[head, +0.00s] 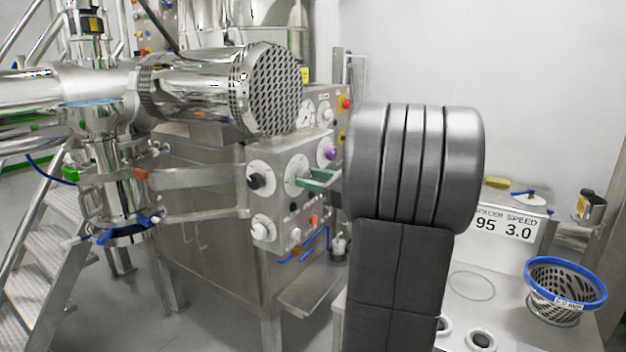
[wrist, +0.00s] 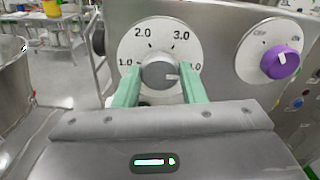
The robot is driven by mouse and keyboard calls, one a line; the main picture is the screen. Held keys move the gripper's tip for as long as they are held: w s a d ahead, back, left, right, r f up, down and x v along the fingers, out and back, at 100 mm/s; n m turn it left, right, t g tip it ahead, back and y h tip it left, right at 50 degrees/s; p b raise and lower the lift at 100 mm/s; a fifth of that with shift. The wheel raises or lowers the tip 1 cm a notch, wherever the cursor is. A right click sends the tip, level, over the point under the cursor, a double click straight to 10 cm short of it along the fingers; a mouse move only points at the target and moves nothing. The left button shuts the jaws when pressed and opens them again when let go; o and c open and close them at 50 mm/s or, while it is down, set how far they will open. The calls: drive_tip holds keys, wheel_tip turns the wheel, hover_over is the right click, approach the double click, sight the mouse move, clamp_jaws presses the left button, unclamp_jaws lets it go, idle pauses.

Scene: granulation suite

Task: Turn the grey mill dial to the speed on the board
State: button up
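The grey mill dial (wrist: 158,73) sits on a round white scale plate (wrist: 136,48) reading 1.0, 2.0, 3.0 and a last, partly hidden number at right. Its white mark points right, toward that last number. My gripper (wrist: 161,78) has its green fingers on either side of the dial, open, with a slim gap seeming to show at each side; contact is hard to judge. In the head view my gripper (head: 316,179) is at the panel and covers most of the dial. The board (head: 505,225) reads "SPACER SPEED" above "95 3.0".
A purple knob (wrist: 280,62) on its own white plate is right of the dial. A black knob (head: 256,181) and a white knob (head: 261,230) are on the panel's left face. A blue-rimmed sieve basket (head: 565,287) stands on the bench at right. A large steel mill body (head: 215,90) is at left.

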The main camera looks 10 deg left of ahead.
idle(0.3)
drive_tip(key=shift+f+n+b, duration=0.15)
drive_tip(key=shift+n+b, duration=5)
drive_tip(key=shift+n, duration=0.65)
drive_tip(key=o, duration=1)
